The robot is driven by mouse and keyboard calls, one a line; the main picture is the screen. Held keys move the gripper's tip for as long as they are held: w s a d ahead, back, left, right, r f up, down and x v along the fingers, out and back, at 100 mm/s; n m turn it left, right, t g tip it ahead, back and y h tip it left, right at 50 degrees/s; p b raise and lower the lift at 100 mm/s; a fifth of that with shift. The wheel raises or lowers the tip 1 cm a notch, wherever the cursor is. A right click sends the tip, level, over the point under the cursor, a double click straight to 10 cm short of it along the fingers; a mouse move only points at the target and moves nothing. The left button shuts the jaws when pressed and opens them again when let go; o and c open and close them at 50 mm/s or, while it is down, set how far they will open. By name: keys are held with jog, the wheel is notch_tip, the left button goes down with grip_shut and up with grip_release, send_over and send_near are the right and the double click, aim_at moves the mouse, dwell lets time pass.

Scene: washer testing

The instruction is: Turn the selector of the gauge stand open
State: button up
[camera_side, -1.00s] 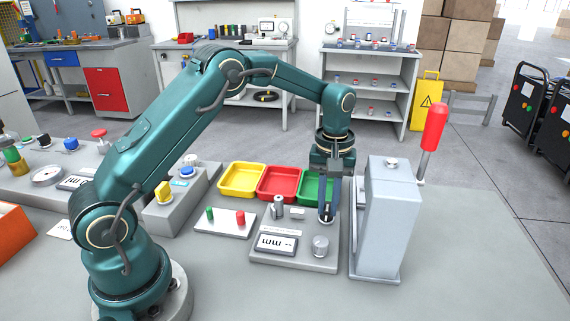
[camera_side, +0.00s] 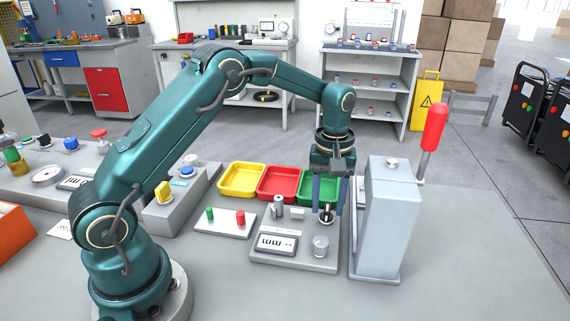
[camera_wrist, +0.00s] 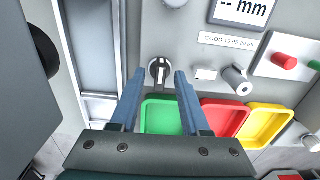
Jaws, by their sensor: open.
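The gauge stand (camera_side: 262,259) is a light grey plate with an "mm" display (camera_side: 277,243), short posts and a round clear knob (camera_side: 320,246). Its selector (camera_side: 326,216) is a small metal lever on a dark round base at the back right of the plate. In the wrist view the selector (camera_wrist: 158,71) shows with its lever lying along the picture's vertical. My gripper (camera_side: 328,208) points down over it, open. In the wrist view the two blue fingertips of my gripper (camera_wrist: 160,75) sit on either side of the selector, with gaps visible.
A grey press-like housing (camera_side: 385,220) with a red-handled lever (camera_side: 433,128) stands close on the right. Yellow (camera_side: 242,193), red (camera_side: 279,196) and green (camera_side: 309,200) trays lie behind the stand. A small plate with green and red pegs (camera_side: 225,230) is at its left.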

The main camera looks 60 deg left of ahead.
aim_at(328, 205)
jog(key=shift+r, duration=2.55)
